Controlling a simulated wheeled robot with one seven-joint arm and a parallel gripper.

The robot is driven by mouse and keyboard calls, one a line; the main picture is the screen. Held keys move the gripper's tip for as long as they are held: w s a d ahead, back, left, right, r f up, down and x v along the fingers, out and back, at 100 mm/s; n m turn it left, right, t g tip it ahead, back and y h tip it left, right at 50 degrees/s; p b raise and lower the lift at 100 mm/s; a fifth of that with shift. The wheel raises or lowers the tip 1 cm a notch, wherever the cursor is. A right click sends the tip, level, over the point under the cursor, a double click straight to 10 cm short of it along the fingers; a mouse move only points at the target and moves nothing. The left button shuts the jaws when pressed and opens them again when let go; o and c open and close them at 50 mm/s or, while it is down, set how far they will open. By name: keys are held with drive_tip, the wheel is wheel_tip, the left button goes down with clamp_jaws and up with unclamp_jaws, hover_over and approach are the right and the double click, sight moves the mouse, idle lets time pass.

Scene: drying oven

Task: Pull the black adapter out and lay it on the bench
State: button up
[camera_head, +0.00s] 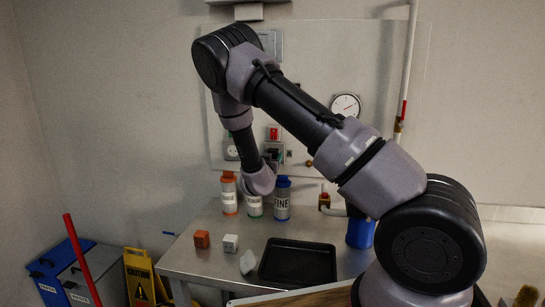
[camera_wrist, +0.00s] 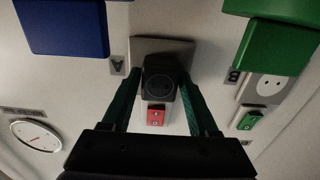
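The black adapter (camera_wrist: 160,84) sits in the wall socket plate (camera_wrist: 150,46) labelled A in the wrist view, just above a red switch in that picture. My gripper (camera_wrist: 160,78) has one finger on each side of the adapter, with thin gaps that seem to show between fingers and adapter. It looks open and not clamped. In the head view my gripper (camera_head: 271,158) is up at the wall panel, where the adapter is mostly lost among dark parts. The steel bench (camera_head: 190,260) is below the panel.
An orange bottle (camera_head: 229,194), a green-banded bottle and a blue bottle (camera_head: 282,200) stand below my gripper. A second socket (camera_wrist: 270,88) is beside B.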

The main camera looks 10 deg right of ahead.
clamp_jaws()
drive_tip(key=shift+s+a, duration=0.1)
drive_tip(key=shift+v, duration=2.85)
